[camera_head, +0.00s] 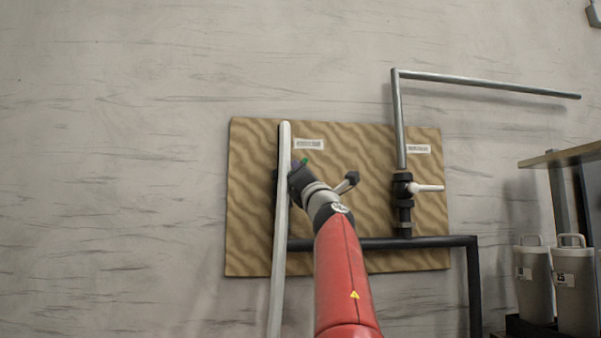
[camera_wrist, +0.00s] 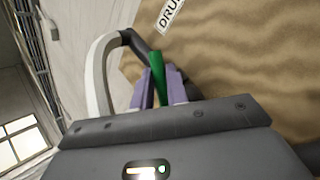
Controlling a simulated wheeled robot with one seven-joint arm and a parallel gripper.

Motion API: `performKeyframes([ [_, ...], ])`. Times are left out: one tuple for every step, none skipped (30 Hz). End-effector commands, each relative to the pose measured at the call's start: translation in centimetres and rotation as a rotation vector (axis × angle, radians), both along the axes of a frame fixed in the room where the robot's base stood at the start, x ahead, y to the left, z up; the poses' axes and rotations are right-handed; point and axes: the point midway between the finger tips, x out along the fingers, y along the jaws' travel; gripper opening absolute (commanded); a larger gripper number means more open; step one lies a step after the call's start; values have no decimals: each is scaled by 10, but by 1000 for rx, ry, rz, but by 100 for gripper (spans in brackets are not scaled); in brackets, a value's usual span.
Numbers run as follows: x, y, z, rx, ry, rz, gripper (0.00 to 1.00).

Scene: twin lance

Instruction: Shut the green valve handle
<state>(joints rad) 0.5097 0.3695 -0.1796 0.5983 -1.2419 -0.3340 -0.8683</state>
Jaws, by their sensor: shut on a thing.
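The green valve handle (camera_wrist: 157,72) shows in the wrist view as a green bar between the two purple-grey fingers of my gripper (camera_wrist: 161,86). My gripper is shut on it. In the head view only a small green tip of the handle (camera_head: 305,161) shows beside my gripper (camera_head: 297,166). The rest of the handle and its valve body are hidden behind my gripper and arm. The handle is in front of the wavy-grained wooden board (camera_head: 250,200), near a white pipe (camera_head: 281,200).
A second valve with a white handle (camera_head: 430,188) sits to the right on a grey pipe (camera_head: 400,120). A dark pipe (camera_head: 440,242) runs along the board's lower part. Grey canisters (camera_head: 534,285) stand under a shelf (camera_head: 560,156) at far right. Labels (camera_head: 309,144) are on the board.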

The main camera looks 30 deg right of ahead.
Motion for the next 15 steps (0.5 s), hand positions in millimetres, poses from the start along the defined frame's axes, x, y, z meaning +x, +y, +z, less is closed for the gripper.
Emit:
performKeyframes([
  [0,0,0,0,0,0,0],
  [0,0,0,0,0,0,0],
  [0,0,0,0,0,0,0],
  [0,0,0,0,0,0,0],
  [0,0,0,1,1,-1,0],
  [0,0,0,2,0,-1,0],
  [0,0,-1,3,-1,0,0],
  [0,0,-1,5,-2,0,0],
  [0,0,-1,11,-4,0,0],
  [0,0,-2,15,-7,0,0],
  [0,0,-2,21,-9,0,0],
  [0,-1,-3,32,-15,0,0],
  [0,-1,-4,42,-20,1,0],
  [0,-1,-4,54,-26,2,0],
  [0,-1,-6,71,-33,2,0],
])
